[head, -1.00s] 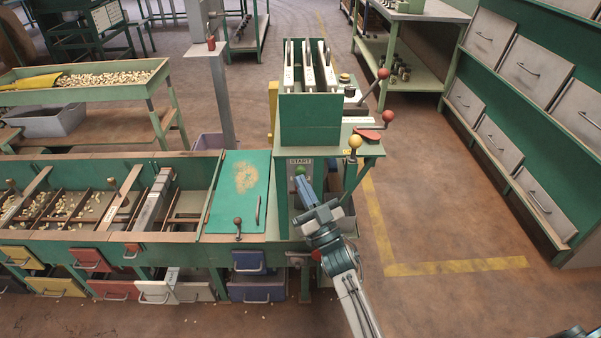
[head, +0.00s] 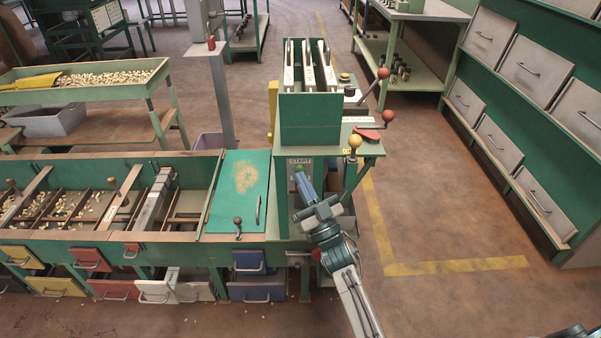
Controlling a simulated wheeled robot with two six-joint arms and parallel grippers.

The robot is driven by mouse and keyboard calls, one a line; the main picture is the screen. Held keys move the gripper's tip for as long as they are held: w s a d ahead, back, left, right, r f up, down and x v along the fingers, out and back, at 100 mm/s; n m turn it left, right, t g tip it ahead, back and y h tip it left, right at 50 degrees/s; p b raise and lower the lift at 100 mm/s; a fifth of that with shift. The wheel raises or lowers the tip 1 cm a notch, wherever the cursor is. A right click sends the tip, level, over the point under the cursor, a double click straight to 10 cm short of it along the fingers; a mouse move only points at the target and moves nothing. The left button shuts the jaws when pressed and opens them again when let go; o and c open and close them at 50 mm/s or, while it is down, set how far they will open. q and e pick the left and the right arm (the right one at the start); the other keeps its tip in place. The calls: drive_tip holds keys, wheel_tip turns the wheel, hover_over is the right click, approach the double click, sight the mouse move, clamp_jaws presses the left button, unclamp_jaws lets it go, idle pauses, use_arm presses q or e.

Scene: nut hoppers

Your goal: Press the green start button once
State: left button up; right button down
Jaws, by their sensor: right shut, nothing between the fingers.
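The START panel (head: 300,162) is a grey plate on the front of the green machine (head: 310,120). The green start button (head: 299,169) shows only as a small green patch below the START label. My right gripper (head: 301,178) is shut and empty. Its tips point up at the panel, right at the button's lower edge, and cover part of it. I cannot tell whether the tips touch the button. My left gripper is not in view.
A yellow-knobbed lever (head: 354,142) stands just right of the panel, with red-knobbed levers (head: 388,116) behind it. The green lid (head: 240,190) and nut hoppers lie to the left. The floor right of the machine is clear.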

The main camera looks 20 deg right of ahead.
drive_tip(key=shift+w, duration=0.2)
drive_tip(key=shift+s, duration=0.1)
idle(0.4)
drive_tip(key=shift+s+a+p, duration=0.2)
drive_tip(key=shift+s+p, duration=0.35)
drive_tip(key=shift+s, duration=0.3)
drive_tip(key=s+p, duration=0.1)
drive_tip(key=s, duration=0.1)
drive_tip(key=s+a+p, duration=0.1)
drive_tip(key=s, duration=0.1)
drive_tip(key=shift+s+a, duration=0.2)
drive_tip(key=shift+s, duration=0.2)
drive_tip(key=shift+f, duration=0.1)
